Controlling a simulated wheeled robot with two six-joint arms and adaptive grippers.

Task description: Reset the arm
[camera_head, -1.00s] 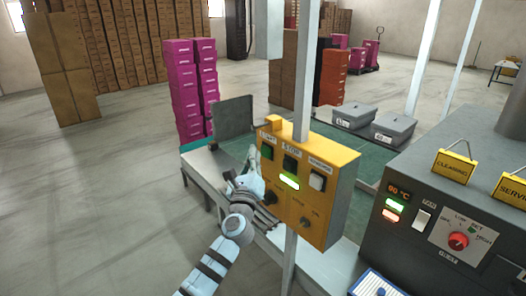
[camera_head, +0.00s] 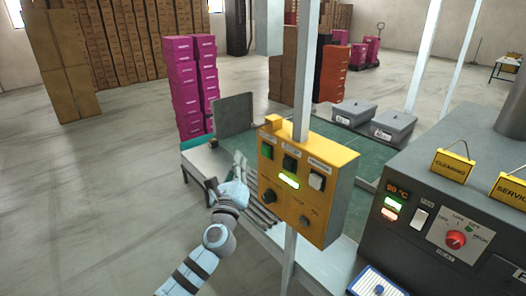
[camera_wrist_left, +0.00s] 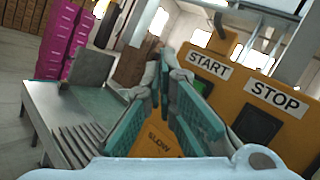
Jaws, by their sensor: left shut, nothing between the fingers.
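My left arm comes in from the bottom of the head view, with its pale blue and grey gripper (camera_head: 240,162) just left of the yellow control box (camera_head: 314,215). The gripper is shut and empty. A gap shows between it and the box in the head view. In the left wrist view the teal-padded fingers (camera_wrist_left: 162,78) stand close together in front of the yellow box (camera_wrist_left: 245,62), which carries START and STOP labels. The box's green button (camera_head: 266,152) shows in the head view. My right gripper is not in view.
A metal post (camera_head: 302,85) rises at the box. Behind is a conveyor with a green belt (camera_head: 357,145) and grey bins (camera_head: 352,112). A dark machine (camera_head: 440,215) with a red knob stands at right. Pink boxes (camera_head: 185,85) stand at back left. The left floor is clear.

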